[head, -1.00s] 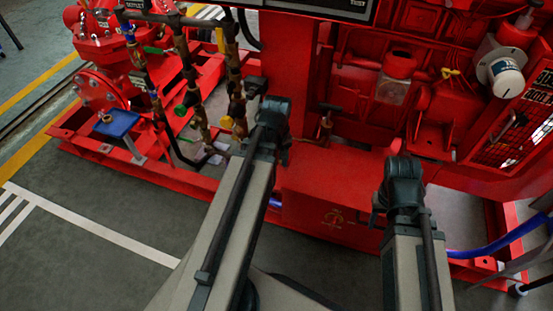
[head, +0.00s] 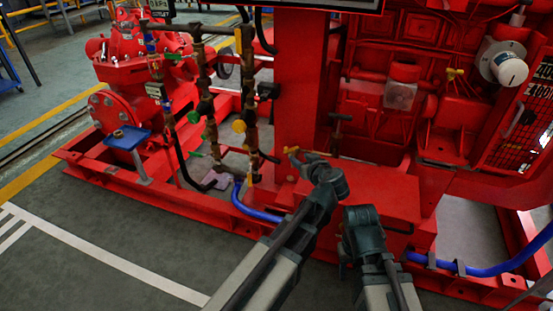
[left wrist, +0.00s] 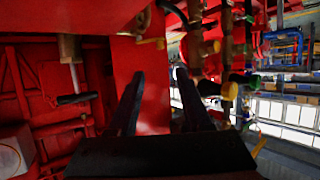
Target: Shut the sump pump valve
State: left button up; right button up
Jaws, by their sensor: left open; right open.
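A small valve with a yellow handle (head: 291,152) sits low on the red post, just left of my left gripper in the head view; I take it to be the sump pump valve. In the left wrist view the yellow handle (left wrist: 152,42) shows beyond the fingertips, near the top; this view looks upside down. A hand pump with a black T-handle (head: 340,117) stands to its right. My left gripper (left wrist: 154,75) is open and empty, its two dark fingers apart. My right gripper (head: 360,226) is lower right in the head view; its fingers are mostly hidden.
Vertical pipes with yellow and green valve handles (head: 240,126) stand left of the red post. A blue hose (head: 255,211) runs low in front. The red engine (head: 400,95) fills the right. Grey floor (head: 70,240) is open at the left.

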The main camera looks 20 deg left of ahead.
aim_at(286, 148)
pick_arm(q)
jog(key=b+x, duration=0.4)
jog(key=x, duration=0.8)
jog(key=shift+w+a+f+b, duration=0.1)
jog(key=shift+w+f+b, duration=0.15)
jog(key=shift+b, duration=0.15)
jog(key=shift+w+a+f, duration=0.15)
jog(key=shift+w+a, duration=0.25)
jog(key=shift+w, duration=0.05)
grip_shut()
